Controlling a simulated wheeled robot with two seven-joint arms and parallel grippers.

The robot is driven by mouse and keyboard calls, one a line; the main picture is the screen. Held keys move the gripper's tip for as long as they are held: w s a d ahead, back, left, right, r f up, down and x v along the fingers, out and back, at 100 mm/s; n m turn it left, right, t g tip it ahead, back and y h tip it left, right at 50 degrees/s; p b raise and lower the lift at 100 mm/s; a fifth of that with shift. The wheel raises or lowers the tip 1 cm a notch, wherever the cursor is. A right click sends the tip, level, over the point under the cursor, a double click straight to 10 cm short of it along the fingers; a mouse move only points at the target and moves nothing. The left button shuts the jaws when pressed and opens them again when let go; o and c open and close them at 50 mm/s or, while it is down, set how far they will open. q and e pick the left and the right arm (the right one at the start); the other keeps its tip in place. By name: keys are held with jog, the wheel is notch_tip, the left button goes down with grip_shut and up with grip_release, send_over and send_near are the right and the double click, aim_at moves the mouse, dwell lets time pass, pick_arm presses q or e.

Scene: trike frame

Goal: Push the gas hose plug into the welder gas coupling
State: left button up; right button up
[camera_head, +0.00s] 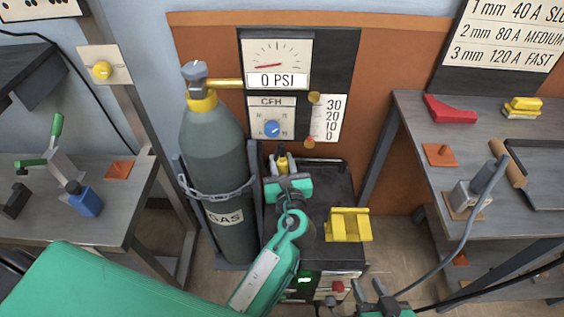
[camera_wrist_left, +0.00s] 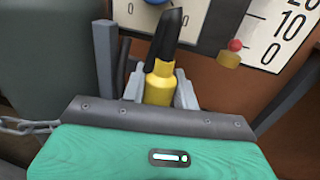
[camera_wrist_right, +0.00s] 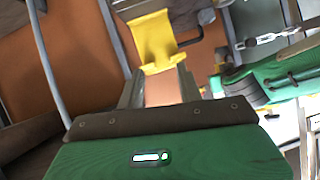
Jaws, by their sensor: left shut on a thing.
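My left gripper (camera_head: 284,170) is shut on the yellow gas hose plug (camera_head: 282,162) above the back of the dark welder (camera_head: 325,187). In the left wrist view the yellow plug (camera_wrist_left: 158,86) stands between the two fingers, with a black piece (camera_wrist_left: 165,40) pointing up from it. I cannot make out the welder gas coupling for certain, nor whether the plug touches anything. My right gripper (camera_head: 370,287) is low, in front of the welder. Its fingers (camera_wrist_right: 160,88) stand apart, with only a pale surface showing between them.
A grey gas cylinder (camera_head: 222,170) with a chain stands left of the welder. A yellow bracket (camera_head: 348,225) sits on the welder's right side. The gauge panel (camera_head: 277,62) reads 0 PSI. Benches stand left (camera_head: 120,215) and right (camera_head: 420,150). A grey cable (camera_head: 465,235) hangs at right.

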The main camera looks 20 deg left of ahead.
pick_arm(q)
jog(key=shift+r+p, duration=1.1)
jog(key=shift+p, duration=0.1)
pick_arm(e)
jog(key=shift+s+d+g+h, duration=0.35)
jog(key=shift+d+g, duration=0.2)
jog(key=shift+d, duration=0.25)
jog(key=shift+s+d+g+h, duration=0.2)
jog(key=shift+d+g+h, duration=0.25)
jog(key=shift+d, duration=0.35)
jog(key=shift+s+d+g+h, duration=0.3)
jog(key=shift+d+g, duration=0.3)
jog(key=shift+d, duration=0.2)
